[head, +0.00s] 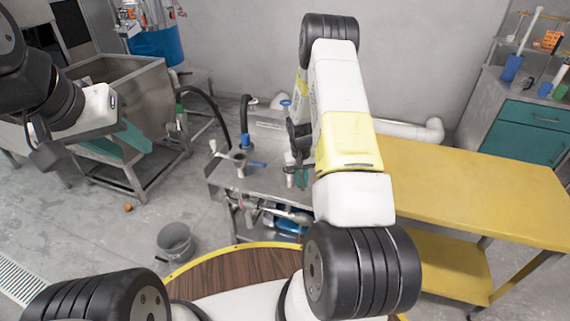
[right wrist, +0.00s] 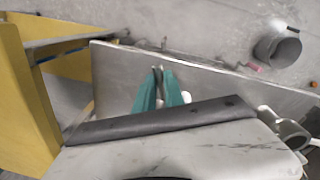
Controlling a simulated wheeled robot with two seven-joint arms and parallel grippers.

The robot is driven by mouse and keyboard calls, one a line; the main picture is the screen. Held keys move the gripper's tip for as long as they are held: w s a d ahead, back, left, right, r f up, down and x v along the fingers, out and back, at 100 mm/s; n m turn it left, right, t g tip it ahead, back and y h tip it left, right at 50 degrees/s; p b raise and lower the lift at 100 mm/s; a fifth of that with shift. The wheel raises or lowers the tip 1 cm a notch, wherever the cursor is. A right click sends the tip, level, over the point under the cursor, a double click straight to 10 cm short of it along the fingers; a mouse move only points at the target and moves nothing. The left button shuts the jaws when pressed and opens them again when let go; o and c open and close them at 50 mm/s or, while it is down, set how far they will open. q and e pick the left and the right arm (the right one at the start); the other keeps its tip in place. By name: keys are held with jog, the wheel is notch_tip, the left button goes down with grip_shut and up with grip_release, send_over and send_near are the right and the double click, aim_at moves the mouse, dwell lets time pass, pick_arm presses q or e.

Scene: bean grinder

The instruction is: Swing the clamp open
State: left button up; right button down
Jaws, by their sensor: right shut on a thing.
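My right gripper (head: 301,179) reaches down over the steel bench in the head view, beside a small pale upright fitting (head: 289,174). In the right wrist view its teal fingers (right wrist: 159,82) are nearly together, shut on what seems to be the clamp. The clamp itself is mostly hidden; only a small white bit (right wrist: 187,97) shows beside the fingers. My left gripper (head: 121,144) is open and empty at the left of the head view, in front of the steel hopper and far from the bench.
The steel bench (head: 222,178) carries a grey cup-like fitting (head: 240,166). A yellow table (head: 470,185) stands right of it. A grey bucket (head: 175,243) is on the floor, also in the right wrist view (right wrist: 278,48). A steel hopper (head: 140,95) stands at the left.

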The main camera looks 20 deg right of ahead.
jog(key=w+d+n, duration=0.3)
jog(key=d+n, duration=0.9)
jog(key=d, duration=0.1)
jog(key=shift+w+d+t, duration=0.25)
jog(key=shift+t, duration=0.15)
dwell(0.7)
jog(key=shift+d, duration=0.1)
dwell(0.3)
jog(key=c, duration=1.4)
grip_release()
jog(key=shift+c, duration=0.2)
notch_tip(320, 180, up, 8)
jog(key=shift+s+a, duration=0.15)
jog(key=shift+a, duration=0.05)
